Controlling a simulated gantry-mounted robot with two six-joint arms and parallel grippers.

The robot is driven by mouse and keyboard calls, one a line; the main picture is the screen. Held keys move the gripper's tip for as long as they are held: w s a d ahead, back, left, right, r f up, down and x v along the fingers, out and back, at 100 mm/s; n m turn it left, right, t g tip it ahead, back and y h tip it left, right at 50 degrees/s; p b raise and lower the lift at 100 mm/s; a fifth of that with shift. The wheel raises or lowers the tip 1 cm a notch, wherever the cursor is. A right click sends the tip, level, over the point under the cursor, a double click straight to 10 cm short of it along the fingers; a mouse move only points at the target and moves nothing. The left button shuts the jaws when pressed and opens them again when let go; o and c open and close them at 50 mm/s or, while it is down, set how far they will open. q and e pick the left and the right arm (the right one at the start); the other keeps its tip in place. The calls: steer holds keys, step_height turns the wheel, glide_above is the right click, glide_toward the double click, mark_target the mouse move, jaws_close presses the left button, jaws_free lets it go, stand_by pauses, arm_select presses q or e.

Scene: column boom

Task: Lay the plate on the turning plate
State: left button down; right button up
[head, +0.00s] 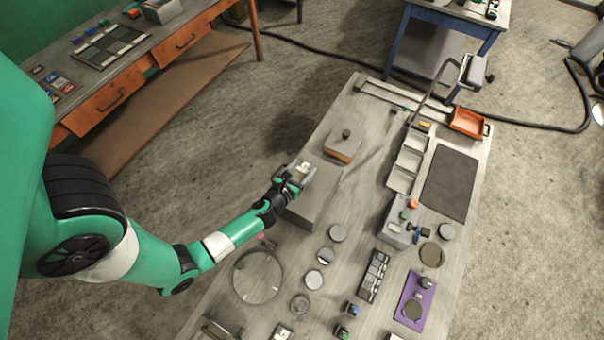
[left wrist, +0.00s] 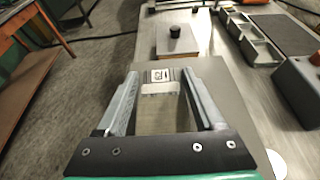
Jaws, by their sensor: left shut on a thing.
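My left gripper (head: 299,172) is shut on a small pale plate with a dark square marking (left wrist: 160,79), held between its fingertips. The plate also shows as a light patch at the fingertips in the head view (head: 304,167). The gripper is over a grey block (head: 318,197) on the workbench; I cannot tell whether the plate touches it. A large flat round disc (head: 258,277), which looks like the turning plate, lies nearer on the bench, below the gripper in the head view. My right gripper is not in view.
A brown-sided block with a black knob (head: 344,143) stands beyond the gripper. Grey trays (head: 407,163), a dark mat (head: 451,183) and an orange bin (head: 467,122) lie to the right. Several small discs (head: 314,279) lie right of the large disc. A purple board (head: 414,302) is nearby.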

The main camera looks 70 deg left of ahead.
arm_select(q)
steer(key=shift+s+f, duration=0.1)
steer(key=shift+f, duration=0.85)
steer(key=shift+r, duration=0.2)
steer(key=shift+f, duration=0.2)
jaws_free()
steer(key=shift+r, duration=0.1)
